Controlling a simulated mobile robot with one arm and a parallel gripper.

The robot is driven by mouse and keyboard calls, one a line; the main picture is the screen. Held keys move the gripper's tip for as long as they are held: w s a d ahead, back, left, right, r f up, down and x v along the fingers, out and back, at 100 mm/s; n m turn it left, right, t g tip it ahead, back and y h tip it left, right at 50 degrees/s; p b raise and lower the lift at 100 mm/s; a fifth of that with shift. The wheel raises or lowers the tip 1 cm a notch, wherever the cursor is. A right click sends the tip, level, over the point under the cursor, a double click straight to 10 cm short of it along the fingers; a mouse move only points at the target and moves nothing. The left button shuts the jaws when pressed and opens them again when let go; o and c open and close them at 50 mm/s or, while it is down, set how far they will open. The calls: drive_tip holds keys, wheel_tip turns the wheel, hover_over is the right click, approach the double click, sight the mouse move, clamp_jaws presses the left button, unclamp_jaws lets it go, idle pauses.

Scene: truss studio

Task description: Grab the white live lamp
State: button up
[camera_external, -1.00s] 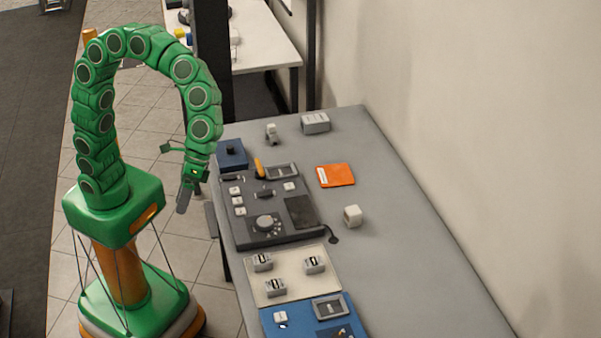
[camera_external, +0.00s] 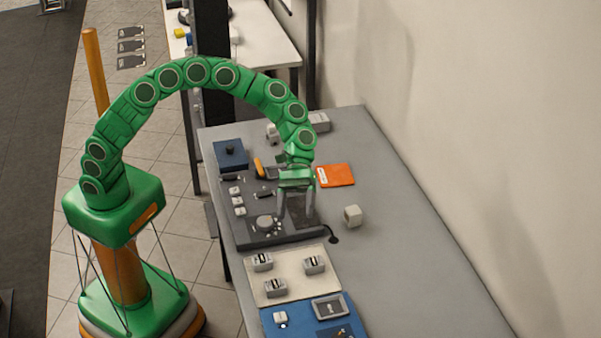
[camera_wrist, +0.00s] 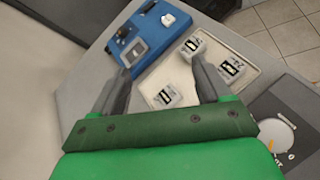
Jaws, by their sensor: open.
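My gripper (camera_external: 296,216) is open and empty, pointing down above the right part of the dark control panel (camera_external: 245,240). In the wrist view its two fingers stand apart (camera_wrist: 161,68). A small white block (camera_external: 280,317) sits on the blue board (camera_external: 303,317) at the near end of the table; it also shows in the wrist view (camera_wrist: 167,19). Another whitish cube (camera_external: 352,215) stands alone on the grey table, right of my gripper. I cannot tell for sure which white piece is the live lamp.
A cream mat (camera_external: 290,291) with several grey-white labelled blocks lies between the panel and the blue board. An orange card (camera_external: 336,176) and a blue box (camera_external: 231,155) lie farther back. The right side of the grey table (camera_external: 420,270) is clear; a wall stands beyond it.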

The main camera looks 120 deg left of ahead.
drive_tip(key=w+a+f+n+t, duration=0.35)
drive_tip(key=a+f+n, duration=0.2)
drive_tip(key=a, duration=0.65)
drive_tip(key=n+t+y, duration=0.2)
drive_tip(key=n+y, duration=0.1)
drive_tip(key=n, duration=0.1)
approach(352, 215)
drive_tip(key=shift+w+d+f, duration=0.1)
drive_tip(key=shift+w+f, duration=0.05)
drive_tip(key=shift+w, duration=0.25)
drive_tip(key=shift+w+d+f, duration=0.1)
drive_tip(key=shift+w+f, duration=0.05)
drive_tip(key=shift+w, duration=0.3)
drive_tip(key=shift+s+d+x, duration=0.15)
drive_tip(key=shift+x, duration=1.8)
drive_tip(key=shift+s+d+x, duration=0.1)
drive_tip(key=shift+d+x, duration=0.05)
drive_tip(key=shift+x, duration=1.75)
drive_tip(key=shift+c, duration=0.2)
drive_tip(key=c, duration=1)
